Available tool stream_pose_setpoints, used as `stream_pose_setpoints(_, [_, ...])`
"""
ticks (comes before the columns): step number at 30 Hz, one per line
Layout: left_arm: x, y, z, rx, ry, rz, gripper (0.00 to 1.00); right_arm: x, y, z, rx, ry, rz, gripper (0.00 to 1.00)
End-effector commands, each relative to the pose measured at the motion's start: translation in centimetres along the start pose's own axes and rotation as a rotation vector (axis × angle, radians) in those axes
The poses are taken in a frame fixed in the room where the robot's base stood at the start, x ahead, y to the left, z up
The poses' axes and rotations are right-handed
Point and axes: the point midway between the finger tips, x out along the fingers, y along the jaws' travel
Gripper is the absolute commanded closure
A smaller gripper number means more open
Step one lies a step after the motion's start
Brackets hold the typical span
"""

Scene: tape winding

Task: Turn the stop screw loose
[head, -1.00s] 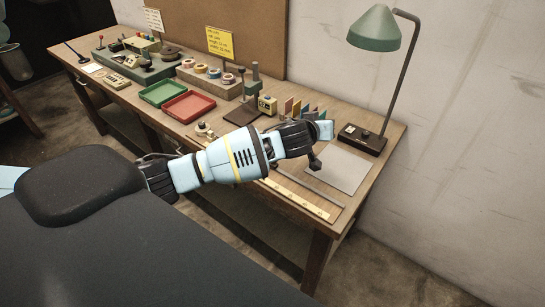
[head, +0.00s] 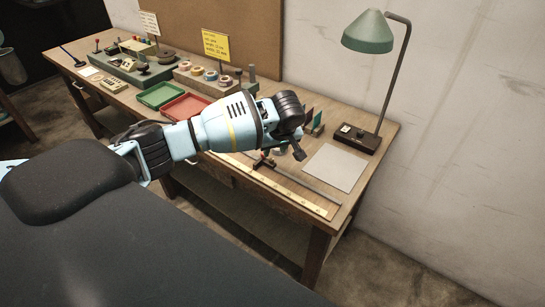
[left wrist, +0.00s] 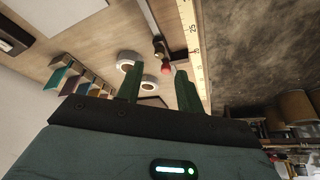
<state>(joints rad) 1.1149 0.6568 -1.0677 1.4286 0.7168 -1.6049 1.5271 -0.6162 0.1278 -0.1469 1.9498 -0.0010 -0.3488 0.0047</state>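In the head view a dark piece on the rail (head: 263,160) looks like this stop, partly hidden by my arm. My left gripper (head: 297,152) is above the right part of the bench. In the left wrist view its two green fingers (left wrist: 158,80) are apart with nothing held. The red knob lies beyond the fingertips, nearer the right finger. My right gripper is not in view.
A yellow ruler (head: 300,198) runs along the bench's front edge. Two white rolls (left wrist: 127,60) lie near the fingers. A grey sheet (head: 340,167), a green lamp (head: 368,33) and red (head: 187,107) and green (head: 160,95) trays are on the bench.

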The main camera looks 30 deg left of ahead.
Motion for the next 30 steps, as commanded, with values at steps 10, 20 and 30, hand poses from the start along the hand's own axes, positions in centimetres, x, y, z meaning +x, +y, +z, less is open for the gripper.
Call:
stream_pose_setpoints(10, [4.8,0.0,0.0,0.000,0.001,0.000,0.63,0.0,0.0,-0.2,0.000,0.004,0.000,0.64])
stream_pose_setpoints(20, [6.0,0.0,0.0,0.001,0.001,0.001,0.63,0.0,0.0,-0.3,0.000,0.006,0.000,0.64])
stream_pose_setpoints(30, [6.0,0.0,0.0,0.001,0.001,0.001,0.91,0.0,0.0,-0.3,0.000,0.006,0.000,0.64])
